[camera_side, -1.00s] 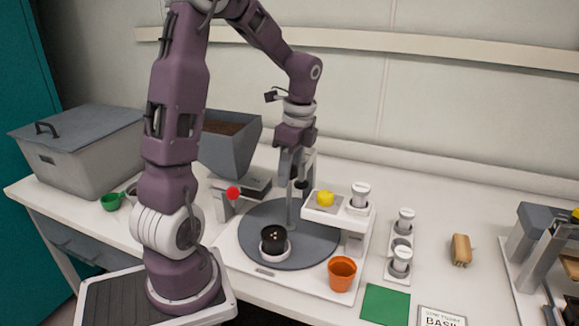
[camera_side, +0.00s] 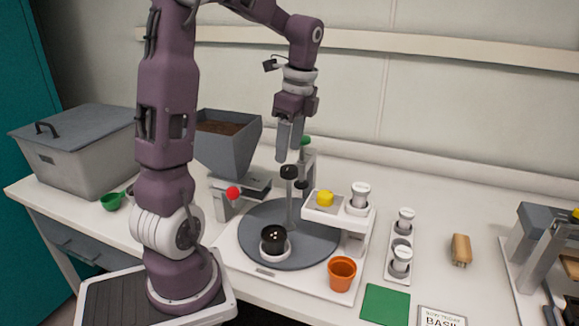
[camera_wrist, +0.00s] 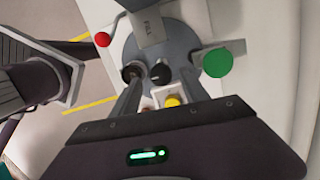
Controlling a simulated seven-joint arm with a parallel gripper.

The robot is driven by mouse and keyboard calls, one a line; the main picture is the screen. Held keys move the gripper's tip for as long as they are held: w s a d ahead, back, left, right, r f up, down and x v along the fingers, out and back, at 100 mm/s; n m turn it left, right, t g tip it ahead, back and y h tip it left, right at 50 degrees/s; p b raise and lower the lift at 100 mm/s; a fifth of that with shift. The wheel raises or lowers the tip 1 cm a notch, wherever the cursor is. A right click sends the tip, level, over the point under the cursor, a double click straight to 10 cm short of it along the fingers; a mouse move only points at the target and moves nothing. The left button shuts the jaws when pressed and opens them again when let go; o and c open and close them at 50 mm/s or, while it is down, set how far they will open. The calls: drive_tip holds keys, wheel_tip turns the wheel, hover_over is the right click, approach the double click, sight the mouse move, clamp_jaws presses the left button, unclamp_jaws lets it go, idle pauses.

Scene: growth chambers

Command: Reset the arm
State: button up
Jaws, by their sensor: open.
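My gripper (camera_side: 289,150) hangs over the far part of the workstation in the side view, fingers pointing down. It is open and empty, above the grey post with a black knob (camera_side: 289,172) at the centre of the turntable. In the wrist view my gripper's fingers (camera_wrist: 150,92) show at the middle, with the black post knob (camera_wrist: 160,74) near them. The turntable (camera_side: 325,236) is round and grey and carries a black pot (camera_side: 272,241) in a white holder near its front edge.
A hopper of soil (camera_side: 228,140) and a red knob (camera_side: 233,193) stand left of the turntable. A white shelf (camera_side: 330,216) with a yellow knob (camera_side: 325,198) is at its right. An orange cup (camera_side: 341,273) and green mat (camera_side: 386,304) are in front. The space above is clear.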

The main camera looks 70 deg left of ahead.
drive_tip(key=shift+r, duration=0.15)
drive_tip(key=shift+d+r, duration=0.15)
drive_tip(key=shift+d, duration=0.1)
drive_tip(key=s+d+r+n+t, duration=0.1)
drive_tip(key=s+d+n+t, duration=0.1)
drive_tip(key=d, duration=0.4)
drive_tip(key=s+d+r+n+t, duration=0.1)
drive_tip(key=s+d+n+t, duration=0.1)
drive_tip(key=s+d+n, duration=0.2)
drive_tip(key=s+d+n+t+h, duration=0.1)
drive_tip(key=s+d, duration=0.4)
drive_tip(key=d, duration=0.5)
drive_tip(key=shift+s+r+n+t, duration=0.25)
drive_tip(key=shift+r+n+t, duration=0.15)
drive_tip(key=shift+n+t, duration=0.6)
drive_tip(key=shift+d, duration=0.1)
